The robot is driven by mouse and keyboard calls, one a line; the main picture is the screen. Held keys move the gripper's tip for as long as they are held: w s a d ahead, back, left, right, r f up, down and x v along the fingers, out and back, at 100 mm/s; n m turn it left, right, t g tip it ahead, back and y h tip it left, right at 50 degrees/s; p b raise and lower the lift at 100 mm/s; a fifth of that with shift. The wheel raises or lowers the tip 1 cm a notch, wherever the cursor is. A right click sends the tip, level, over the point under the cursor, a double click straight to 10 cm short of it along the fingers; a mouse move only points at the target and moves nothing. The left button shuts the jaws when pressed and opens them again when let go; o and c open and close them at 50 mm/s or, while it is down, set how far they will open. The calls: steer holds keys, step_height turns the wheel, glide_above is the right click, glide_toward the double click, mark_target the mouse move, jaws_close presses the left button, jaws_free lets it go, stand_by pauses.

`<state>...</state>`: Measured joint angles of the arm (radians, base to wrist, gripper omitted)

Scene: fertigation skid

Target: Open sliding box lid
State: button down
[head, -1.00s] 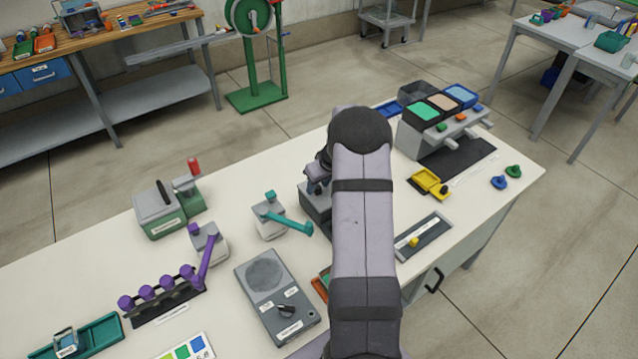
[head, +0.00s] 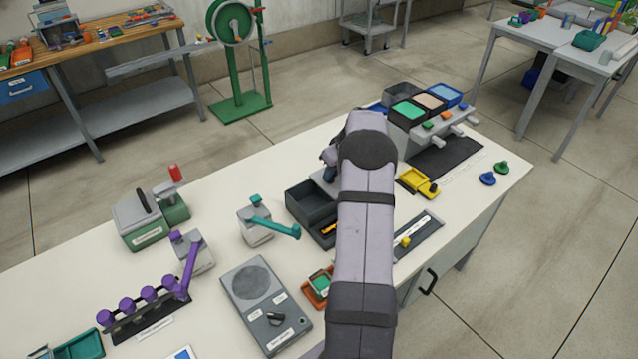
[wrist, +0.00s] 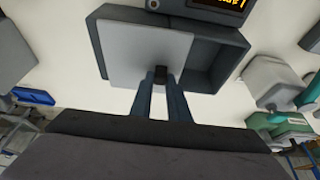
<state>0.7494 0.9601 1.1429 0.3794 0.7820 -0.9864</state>
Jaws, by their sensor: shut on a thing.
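The dark grey box (head: 312,203) stands on the white bench, left of my arm in the head view. Its left part is uncovered there and shows a dark hollow; its right part is hidden by my arm. In the wrist view the box (wrist: 215,66) has its light grey flat lid (wrist: 140,48) over the left and middle, with an open gap on the right. My gripper (wrist: 161,82) is shut on a small dark knob (wrist: 161,72) at the lid's near edge. The fingertips are mostly hidden in the head view.
A panel with glowing orange characters (wrist: 228,4) adjoins the box's far side in the wrist view. A teal-handled valve (head: 268,225) stands left of the box. A yellow tray (head: 414,180) and the dispenser with coloured bins (head: 430,110) lie to the right.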

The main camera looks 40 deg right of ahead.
steer(key=shift+d+r, duration=0.1)
steer(key=shift+d, duration=1.2)
steer(key=c, duration=1.7)
jaws_free()
steer(key=shift+b+v, duration=1.4)
steer(key=shift+v, duration=2.25)
steer(key=shift+a, duration=0.1)
